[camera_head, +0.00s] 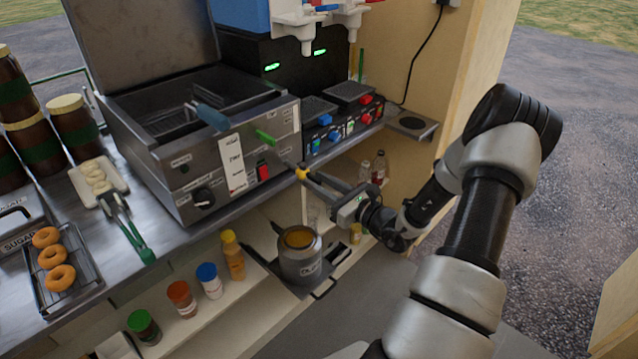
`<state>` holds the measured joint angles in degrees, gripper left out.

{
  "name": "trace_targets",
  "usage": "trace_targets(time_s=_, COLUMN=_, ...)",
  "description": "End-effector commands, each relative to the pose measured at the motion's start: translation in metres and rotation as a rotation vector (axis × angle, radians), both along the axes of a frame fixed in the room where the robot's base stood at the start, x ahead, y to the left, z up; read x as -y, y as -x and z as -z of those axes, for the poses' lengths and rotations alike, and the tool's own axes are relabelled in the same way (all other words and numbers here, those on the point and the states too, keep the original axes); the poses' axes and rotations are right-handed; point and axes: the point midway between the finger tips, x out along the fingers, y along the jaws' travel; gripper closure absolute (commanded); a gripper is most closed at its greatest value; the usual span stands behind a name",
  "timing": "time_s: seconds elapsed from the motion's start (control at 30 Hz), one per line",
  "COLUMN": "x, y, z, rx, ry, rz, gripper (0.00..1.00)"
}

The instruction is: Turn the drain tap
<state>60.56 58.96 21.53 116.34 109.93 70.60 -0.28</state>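The fryer (195,170) is a steel box on the counter with a dial, a red switch and a white label on its front. A small yellow part (302,173), which looks like the drain tap's handle, shows at the fryer's lower right front. My gripper (312,180) reaches in from the right, with its long fingers pointing left and their tips at the yellow part. Whether the fingers are open or closed on it is too small to tell. The tap's body is mostly hidden. A metal pot (301,265) with amber contents stands below on a dark tray.
A blue basket handle (212,117) and a green handle (265,138) stick out near the fryer's front. A control box (345,122) with coloured knobs stands right of it. Bottles, including a yellow one (233,257), line the lower shelf. Doughnuts (52,257) lie at left.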

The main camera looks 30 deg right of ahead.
Motion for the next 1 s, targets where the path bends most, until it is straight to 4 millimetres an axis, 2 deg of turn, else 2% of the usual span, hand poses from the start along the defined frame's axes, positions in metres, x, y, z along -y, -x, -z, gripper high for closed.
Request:
trace_targets(time_s=0.3, x=-0.0004, y=-0.0024, z=0.0001, rx=-0.001, ry=0.0, rz=0.001, gripper=0.74)
trace_targets(time_s=0.47, x=-0.0004, y=-0.0022, z=0.0, rx=0.0, ry=0.0, rz=0.001, gripper=1.0)
trace_targets(time_s=0.77, x=-0.0004, y=-0.0022, z=-0.0006, rx=-0.002, ry=-0.007, rz=0.001, gripper=1.0)
trace_targets(time_s=1.0, x=-0.0001, y=-0.0024, z=-0.0027, rx=-0.028, ry=-0.078, rz=0.001, gripper=1.0)
